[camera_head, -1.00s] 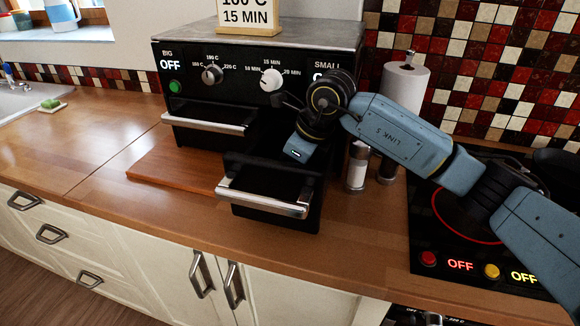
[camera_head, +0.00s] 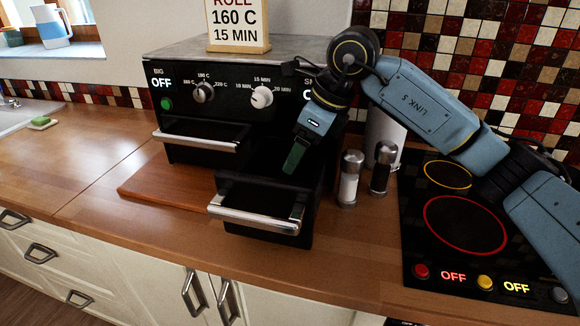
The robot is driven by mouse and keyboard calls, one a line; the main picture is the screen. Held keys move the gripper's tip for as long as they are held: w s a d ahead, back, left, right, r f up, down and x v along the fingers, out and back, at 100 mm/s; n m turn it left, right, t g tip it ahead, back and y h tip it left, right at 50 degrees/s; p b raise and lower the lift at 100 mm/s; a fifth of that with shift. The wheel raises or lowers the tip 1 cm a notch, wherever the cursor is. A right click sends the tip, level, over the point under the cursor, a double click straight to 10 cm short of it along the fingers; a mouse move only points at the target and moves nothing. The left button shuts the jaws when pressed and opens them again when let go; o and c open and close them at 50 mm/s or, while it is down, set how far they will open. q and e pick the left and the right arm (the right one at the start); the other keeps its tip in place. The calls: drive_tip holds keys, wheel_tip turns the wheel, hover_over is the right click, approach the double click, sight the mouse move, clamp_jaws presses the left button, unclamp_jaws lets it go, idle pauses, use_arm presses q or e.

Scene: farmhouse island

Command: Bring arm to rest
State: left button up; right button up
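My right arm comes in from the right. Its gripper (camera_head: 294,158) points down over the open small drawer (camera_head: 262,205) of the black oven (camera_head: 225,85). One green finger shows. The other finger cannot be made out, so I cannot tell whether it is open or shut. No held thing is seen. The arm hides the "SMALL" side of the oven front. My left gripper is not in view.
The big drawer (camera_head: 200,138) is also pulled out. A wooden board (camera_head: 150,192) lies beneath. Salt (camera_head: 348,180) and pepper shakers (camera_head: 381,168) and a paper roll (camera_head: 385,135) stand right of the oven. The cooktop (camera_head: 455,240) is far right. The counter (camera_head: 90,185) at left is free.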

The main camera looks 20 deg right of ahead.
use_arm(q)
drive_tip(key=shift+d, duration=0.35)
use_arm(e)
drive_tip(key=shift+v, duration=1.4)
